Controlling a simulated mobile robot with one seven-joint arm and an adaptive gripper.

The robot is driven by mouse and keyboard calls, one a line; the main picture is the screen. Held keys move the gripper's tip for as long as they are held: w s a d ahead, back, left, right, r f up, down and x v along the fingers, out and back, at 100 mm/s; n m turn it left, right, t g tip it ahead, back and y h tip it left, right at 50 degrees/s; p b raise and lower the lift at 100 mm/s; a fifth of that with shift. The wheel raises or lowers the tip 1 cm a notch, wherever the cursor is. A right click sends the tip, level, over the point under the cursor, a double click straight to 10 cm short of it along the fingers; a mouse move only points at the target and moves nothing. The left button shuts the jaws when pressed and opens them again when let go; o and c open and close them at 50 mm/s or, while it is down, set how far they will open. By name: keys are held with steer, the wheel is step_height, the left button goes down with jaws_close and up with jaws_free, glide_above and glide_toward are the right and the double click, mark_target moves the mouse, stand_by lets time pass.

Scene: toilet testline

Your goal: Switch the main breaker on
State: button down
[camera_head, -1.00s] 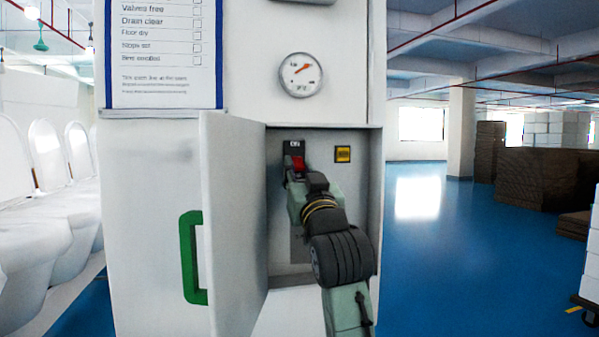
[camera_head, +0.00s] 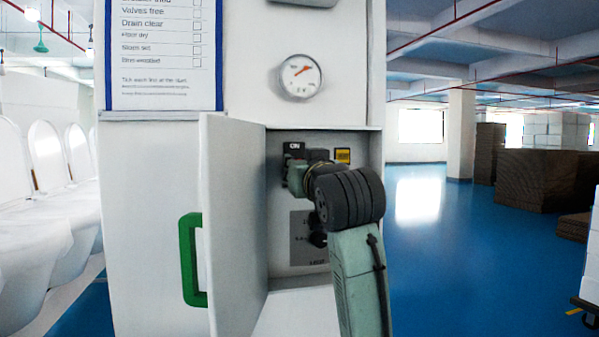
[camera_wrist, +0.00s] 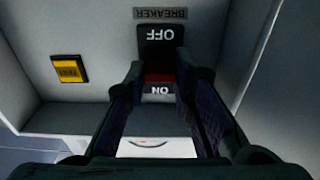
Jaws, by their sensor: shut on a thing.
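The main breaker is inside the open cabinet. In the wrist view, which looks upside down, its red lever (camera_wrist: 158,78) sits between the black OFF plate (camera_wrist: 157,38) and the white ON lettering, close to ON. My gripper (camera_wrist: 159,72) has a finger on each side of the lever and is shut on it. In the head view my gripper (camera_head: 292,174) is at the breaker, just below the black ON plate (camera_head: 294,147). There the lever is hidden behind my gripper.
The cabinet door (camera_head: 235,230) with its green handle (camera_head: 190,258) stands open at left. A yellow button (camera_head: 343,155) is right of the breaker. A dark knob on a grey plate (camera_head: 299,240) sits below. A gauge (camera_head: 301,76) is above.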

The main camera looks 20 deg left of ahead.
steer(key=shift+w+a+r+g+h, duration=0.1)
steer(key=shift+r+g+h, duration=0.35)
steer(key=shift+g+h, duration=0.45)
steer(key=shift+r+g+h, duration=0.45)
steer(key=shift+g+h, duration=0.05)
steer(key=shift+g, duration=0.65)
steer(key=shift+w+a+r+g+h, duration=0.1)
steer(key=shift+r+g+h, duration=0.35)
steer(key=shift+g+h, duration=0.45)
steer(key=shift+g, duration=0.25)
steer(key=c, duration=1.4)
jaws_free()
steer(key=shift+o, duration=0.2)
